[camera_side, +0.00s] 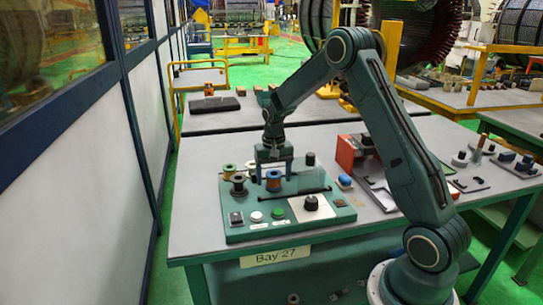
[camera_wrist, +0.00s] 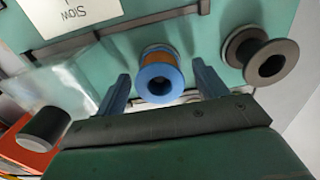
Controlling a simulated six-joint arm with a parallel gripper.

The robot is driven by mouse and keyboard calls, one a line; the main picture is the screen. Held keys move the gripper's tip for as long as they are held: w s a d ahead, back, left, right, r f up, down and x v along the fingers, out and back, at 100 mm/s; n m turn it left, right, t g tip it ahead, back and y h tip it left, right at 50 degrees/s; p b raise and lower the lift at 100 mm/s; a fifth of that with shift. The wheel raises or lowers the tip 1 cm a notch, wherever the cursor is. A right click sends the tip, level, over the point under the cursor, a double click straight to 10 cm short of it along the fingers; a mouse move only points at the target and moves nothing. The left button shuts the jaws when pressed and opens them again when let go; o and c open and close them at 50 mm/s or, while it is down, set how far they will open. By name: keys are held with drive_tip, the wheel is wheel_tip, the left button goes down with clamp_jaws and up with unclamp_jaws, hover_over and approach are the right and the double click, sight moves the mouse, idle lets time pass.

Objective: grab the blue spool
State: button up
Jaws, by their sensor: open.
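The blue spool (camera_side: 273,181) stands on the green fixture (camera_side: 240,236). In the wrist view the blue spool (camera_wrist: 158,83) shows its blue flange and centre hole, with orange winding behind the flange. My gripper (camera_side: 272,169) is open, pointing down just over the blue spool in the side view. In the wrist view my gripper (camera_wrist: 160,72) has one blue finger on each side of the spool, with a visible gap on both sides. Nothing is held. Whether the fingertips are level with the spool's body is hard to tell.
A dark grey spool (camera_wrist: 262,58) stands close by, outside one finger; it also shows in the side view (camera_side: 238,187). A copper-coloured spool (camera_side: 229,171) is behind it. A black cylinder (camera_side: 310,159), a black knob (camera_side: 311,203) and a red box (camera_side: 345,153) are to the right.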

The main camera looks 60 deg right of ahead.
idle(0.3)
drive_tip(key=c, duration=1.1)
drive_tip(key=shift+r, duration=0.2)
drive_tip(key=shift+c, duration=0.2)
wheel_tip(320, 180, up, 20)
drive_tip(key=shift+f, duration=0.15)
